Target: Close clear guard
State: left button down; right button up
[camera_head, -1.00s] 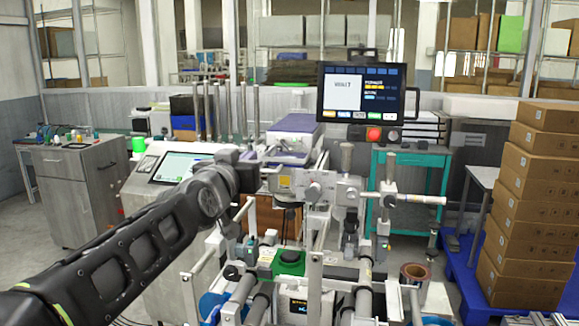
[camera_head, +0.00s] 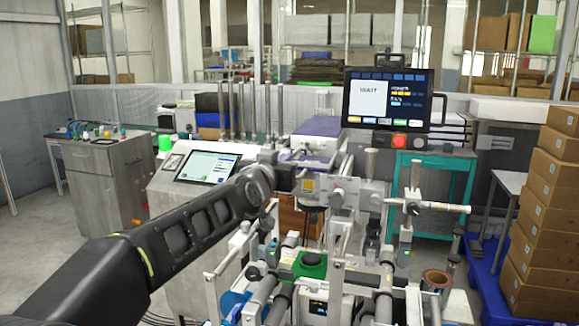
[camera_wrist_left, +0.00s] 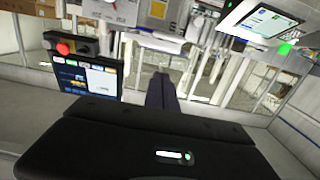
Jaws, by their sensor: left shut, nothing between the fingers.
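My left arm comes in from the left in the head view, and its gripper (camera_head: 270,158) is by the upper part of the machine (camera_head: 330,190). The left wrist view shows its dark fingers (camera_wrist_left: 163,92) together, with nothing seen between them. The machine has rollers, metal posts and a green block (camera_head: 310,265). A purple-topped part (camera_head: 318,128) shows just behind the gripper. I cannot make out the outline of the clear guard or tell how far it is open. My right gripper is not in view.
A monitor reading WAIT (camera_head: 388,97) stands behind the machine, with a red button (camera_head: 400,141) below it. A tilted touch screen (camera_head: 208,166) is left of the gripper. Stacked cartons (camera_head: 548,210) stand on the right. Open floor lies at the left.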

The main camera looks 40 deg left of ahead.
pick_arm(q)
jog(key=w+a+f, duration=0.1)
jog(key=w+f, duration=0.3)
jog(key=shift+w+a+b, duration=0.15)
jog(key=shift+a+b, duration=0.1)
jog(key=shift+b, duration=0.15)
jog(key=shift+f, duration=0.15)
notch_tip(320, 180, down, 13)
jog(key=b, duration=1.2)
jog(key=shift+f, duration=0.3)
